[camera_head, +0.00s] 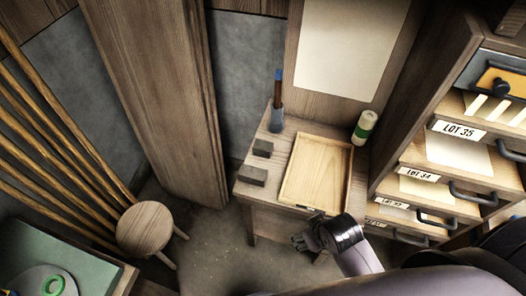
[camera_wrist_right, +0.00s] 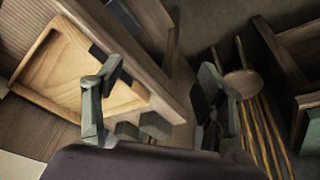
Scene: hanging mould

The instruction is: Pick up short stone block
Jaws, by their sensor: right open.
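Two small grey stone blocks sit apart on the left side of the wooden table in the head view. The back block (camera_head: 263,148) looks a little smaller than the front block (camera_head: 253,175); I cannot tell for sure which is the short one. Two grey blocks also show in the right wrist view, a right one (camera_wrist_right: 155,125) and a left one (camera_wrist_right: 127,131), beyond my gripper. My right gripper (camera_head: 308,238) is open and empty, in front of the table's front edge and apart from both blocks. My left gripper is not in view.
A shallow wooden tray (camera_head: 317,196) fills the table's middle. A grey holder (camera_head: 277,119) with a blue-tipped tool and a green-and-white cylinder (camera_head: 365,126) stand behind. A drawer cabinet (camera_head: 440,170) is right, a round stool (camera_head: 146,226) left. The floor between is clear.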

